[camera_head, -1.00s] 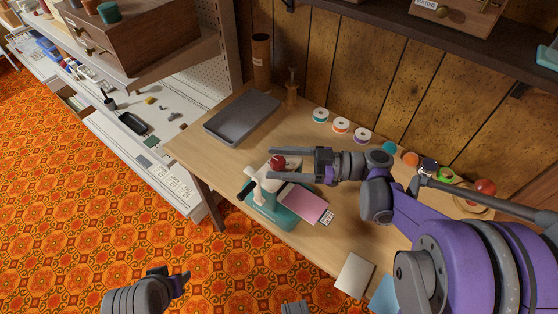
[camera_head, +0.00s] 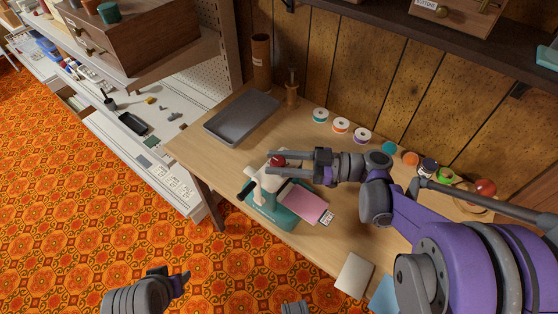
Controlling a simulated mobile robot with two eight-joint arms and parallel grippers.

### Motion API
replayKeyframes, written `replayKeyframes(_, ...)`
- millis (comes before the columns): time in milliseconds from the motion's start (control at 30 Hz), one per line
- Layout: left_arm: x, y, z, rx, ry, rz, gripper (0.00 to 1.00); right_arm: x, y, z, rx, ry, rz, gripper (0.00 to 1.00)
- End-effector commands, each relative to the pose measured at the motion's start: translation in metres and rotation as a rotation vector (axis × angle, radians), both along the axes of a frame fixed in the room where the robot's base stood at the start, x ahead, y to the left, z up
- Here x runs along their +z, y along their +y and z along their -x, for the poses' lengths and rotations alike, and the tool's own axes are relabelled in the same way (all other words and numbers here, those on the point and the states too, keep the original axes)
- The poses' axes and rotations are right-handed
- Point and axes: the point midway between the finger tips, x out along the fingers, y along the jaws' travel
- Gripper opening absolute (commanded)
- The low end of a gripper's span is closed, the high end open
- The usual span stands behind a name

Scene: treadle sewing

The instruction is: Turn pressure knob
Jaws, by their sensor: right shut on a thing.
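The pressure knob is a red ball (camera_head: 277,160) on top of a small cream and teal sewing machine (camera_head: 262,196) on the wooden table. My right gripper (camera_head: 276,162) reaches in from the right, with one finger on the far side of the knob and one on the near side. It is shut on the knob, and the fingers partly cover it. Pink cloth (camera_head: 304,203) lies on the machine's bed. My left gripper (camera_head: 182,283) is low over the orange floor, away from the table and seen side-on; its jaw state is unclear.
A grey tray (camera_head: 211,126) lies at the table's back left. Thread spools (camera_head: 341,125) line the wall side. A brown cylinder (camera_head: 261,62) and a wooden spindle (camera_head: 292,90) stand behind the tray. A pale card (camera_head: 354,274) lies near the front edge.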

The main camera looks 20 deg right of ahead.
Motion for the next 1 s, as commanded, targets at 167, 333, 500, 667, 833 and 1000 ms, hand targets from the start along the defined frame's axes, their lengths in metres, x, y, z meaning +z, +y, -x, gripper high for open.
replayKeyframes(167,0.002,0.000,0.000,0.000,-0.001,0.000,0.50,0.001,0.001,0.001,-0.074,-0.001,-0.001,0.00)
replayKeyframes(333,0.006,0.000,0.000,0.000,-0.002,0.000,0.50,0.001,0.001,0.002,-0.192,-0.001,-0.001,0.00)
replayKeyframes(500,0.010,0.000,-0.001,0.000,-0.003,0.000,0.50,0.002,0.002,0.002,-0.330,-0.001,-0.001,0.00)
replayKeyframes(667,0.014,0.000,-0.001,0.000,-0.004,0.000,0.50,0.002,0.003,0.002,-0.450,-0.002,-0.002,0.00)
replayKeyframes(833,0.018,0.000,-0.001,0.000,-0.006,0.000,0.50,0.002,0.003,0.001,-0.555,-0.002,-0.003,0.00)
replayKeyframes(1000,0.020,0.000,-0.001,0.000,-0.006,0.000,0.50,0.002,0.002,0.001,-0.628,-0.002,-0.005,0.00)
